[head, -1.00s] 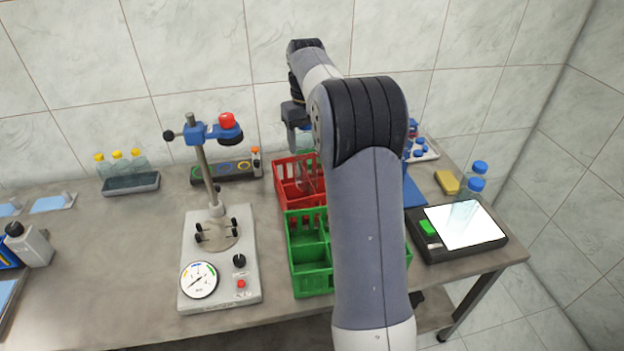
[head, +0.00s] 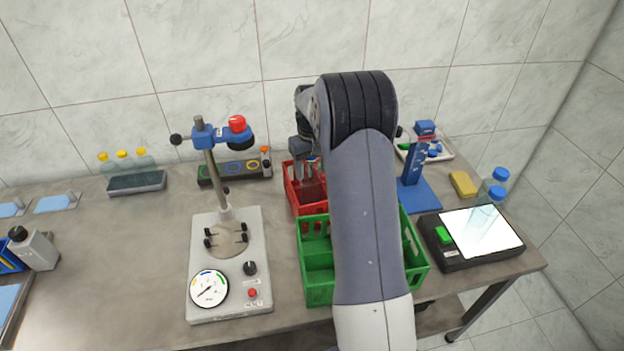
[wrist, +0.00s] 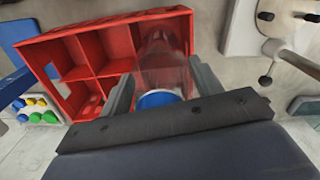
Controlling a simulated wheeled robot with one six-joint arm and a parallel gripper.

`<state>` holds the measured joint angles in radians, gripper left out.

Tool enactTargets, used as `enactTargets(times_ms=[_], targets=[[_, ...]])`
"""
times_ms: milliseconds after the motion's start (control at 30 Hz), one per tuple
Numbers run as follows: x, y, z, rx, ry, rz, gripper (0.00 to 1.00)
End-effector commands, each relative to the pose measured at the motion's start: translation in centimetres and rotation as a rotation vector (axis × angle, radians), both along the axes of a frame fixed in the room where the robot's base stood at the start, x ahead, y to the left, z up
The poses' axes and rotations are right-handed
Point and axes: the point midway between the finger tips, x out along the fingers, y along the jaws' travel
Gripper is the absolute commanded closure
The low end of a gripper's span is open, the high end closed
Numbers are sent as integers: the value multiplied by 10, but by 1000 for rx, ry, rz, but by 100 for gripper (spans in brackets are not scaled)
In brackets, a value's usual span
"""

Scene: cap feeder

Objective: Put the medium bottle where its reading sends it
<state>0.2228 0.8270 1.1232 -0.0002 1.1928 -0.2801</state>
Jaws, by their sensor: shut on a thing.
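The medium bottle is a clear bottle with a blue cap (wrist: 158,99). In the wrist view its clear body (wrist: 163,62) stands between my gripper's fingers (wrist: 163,88), which are shut on it near the cap. The bottle reaches down into an end compartment of the red crate (wrist: 115,28); whether its base touches the floor is unclear. In the head view my gripper (head: 303,172) is over the red crate (head: 308,207), partly hidden by my arm. The tester (head: 229,265) has a round dial (head: 208,289) with yellow, blue and green marks; its needle points to the lower left.
The green crate (head: 318,284) stands in front of the red one, partly behind my arm. A blue stand (head: 416,185), a bright light panel (head: 480,232), a yellow sponge (head: 463,184) and blue-capped bottles (head: 494,187) are at right. Yellow-capped bottles (head: 123,162) stand at back left.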

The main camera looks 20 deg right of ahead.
Motion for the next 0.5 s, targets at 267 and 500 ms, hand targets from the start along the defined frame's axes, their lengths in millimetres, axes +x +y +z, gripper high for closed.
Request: enactTargets(times_ms=[267, 500], targets=[[0, 0, -24, 0, 0, 0, 100], [1, 0, -54, -1, -2, 0, 100]])
